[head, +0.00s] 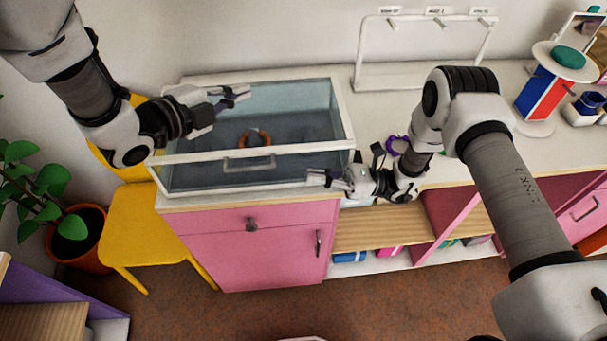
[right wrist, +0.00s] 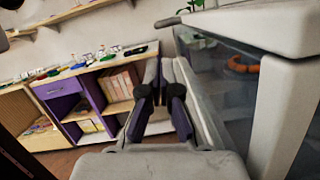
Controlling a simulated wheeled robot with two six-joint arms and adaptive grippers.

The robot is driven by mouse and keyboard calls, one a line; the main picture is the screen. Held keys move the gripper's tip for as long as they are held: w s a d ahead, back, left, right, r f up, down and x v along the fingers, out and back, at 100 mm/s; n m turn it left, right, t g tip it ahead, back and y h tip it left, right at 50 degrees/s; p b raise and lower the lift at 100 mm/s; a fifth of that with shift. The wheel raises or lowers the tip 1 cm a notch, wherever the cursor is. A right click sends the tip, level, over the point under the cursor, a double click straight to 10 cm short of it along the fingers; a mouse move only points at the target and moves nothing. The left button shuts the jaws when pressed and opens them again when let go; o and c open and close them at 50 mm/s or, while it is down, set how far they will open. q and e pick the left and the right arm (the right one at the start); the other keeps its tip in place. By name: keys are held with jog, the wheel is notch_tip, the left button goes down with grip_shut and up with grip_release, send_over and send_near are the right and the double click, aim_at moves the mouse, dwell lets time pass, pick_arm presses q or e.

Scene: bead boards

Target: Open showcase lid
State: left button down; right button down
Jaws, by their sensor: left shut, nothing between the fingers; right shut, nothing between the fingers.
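The showcase (head: 344,124) is a glass box with a white frame on a pink cabinet. Its white-framed glass lid (head: 190,157) looks down, and a grey bar handle (head: 248,163) sits on its front edge. The handle also shows at the upper middle of the right wrist view (right wrist: 167,22). An orange ring (head: 255,138) lies inside, seen through the glass. My left gripper (head: 243,92) is shut and empty above the glass, behind the handle. My right gripper (head: 314,178) is shut and empty by the front right of the showcase, right of the handle; its fingers show in the right wrist view (right wrist: 166,68).
The pink cabinet (head: 250,255) stands below. A purple ring (head: 397,145) lies on the white counter right of the showcase. A white display stand (head: 398,83) is behind. A yellow chair (head: 150,222) and a potted plant (head: 80,245) are on the left.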

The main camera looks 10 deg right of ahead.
jog(key=x, duration=0.8)
jog(key=shift+s+a, duration=0.1)
jog(key=shift+a, duration=0.2)
pick_arm(q)
jog(key=c, duration=1.2)
grip_release()
jog(key=shift+c, duration=0.2)
pick_arm(e)
jog(key=shift+r+m, duration=0.4)
jog(key=shift+r, duration=0.45)
